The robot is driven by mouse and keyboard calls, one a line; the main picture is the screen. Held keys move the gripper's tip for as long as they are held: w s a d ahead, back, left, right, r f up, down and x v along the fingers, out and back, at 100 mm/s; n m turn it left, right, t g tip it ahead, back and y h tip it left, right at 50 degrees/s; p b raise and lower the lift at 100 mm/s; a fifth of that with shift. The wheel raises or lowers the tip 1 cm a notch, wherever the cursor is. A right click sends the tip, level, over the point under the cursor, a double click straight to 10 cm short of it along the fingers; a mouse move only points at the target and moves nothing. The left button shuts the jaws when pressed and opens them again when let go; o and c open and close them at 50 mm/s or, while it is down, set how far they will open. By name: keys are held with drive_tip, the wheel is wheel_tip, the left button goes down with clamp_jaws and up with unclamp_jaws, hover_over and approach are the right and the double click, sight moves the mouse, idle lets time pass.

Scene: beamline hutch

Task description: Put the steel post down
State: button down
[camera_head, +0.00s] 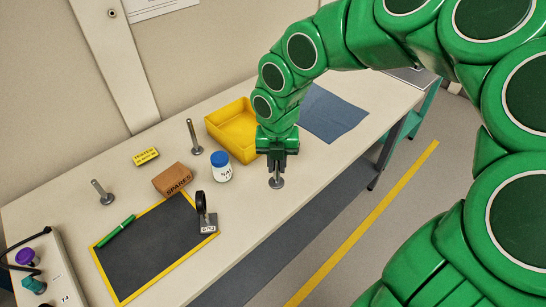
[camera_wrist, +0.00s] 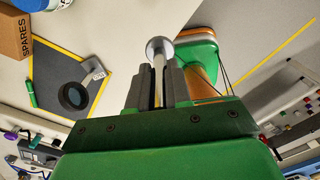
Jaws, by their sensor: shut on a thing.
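My gripper (camera_head: 277,160) is shut on a steel post (camera_head: 277,182), with its round base disc pointing down. The disc is over the front part of the table (camera_head: 245,220); I cannot tell whether it touches the top. In the wrist view the post (camera_wrist: 159,70) stands between the two fingers (camera_wrist: 160,88), its disc at the far end. Two other steel posts stand on the table: one behind the white jar (camera_head: 194,137) and one at the left (camera_head: 102,192).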

drive_tip(key=shift+s+d+r, duration=0.2)
drive_tip(key=shift+s+r, duration=0.1)
drive_tip(key=shift+s, duration=0.4)
drive_tip(key=a+r+n, duration=0.1)
drive_tip(key=a+r, duration=0.1)
drive_tip(key=a, duration=1.1)
drive_tip(key=a+r+n, duration=0.1)
drive_tip(key=a+r, duration=0.2)
drive_tip(key=a, duration=0.9)
drive_tip(key=shift+w+a+f, duration=1.55)
drive_tip(key=shift+f, duration=0.6)
drive_tip(key=shift+w+a+f, duration=1.5)
drive_tip(key=shift+w+f, duration=0.05)
drive_tip(key=shift+f, duration=0.65)
drive_tip(key=shift+w+a+f, duration=1.55)
drive_tip(key=shift+f, duration=0.6)
drive_tip(key=c, duration=1.1)
unclamp_jaws()
drive_tip(key=shift+o, duration=0.2)
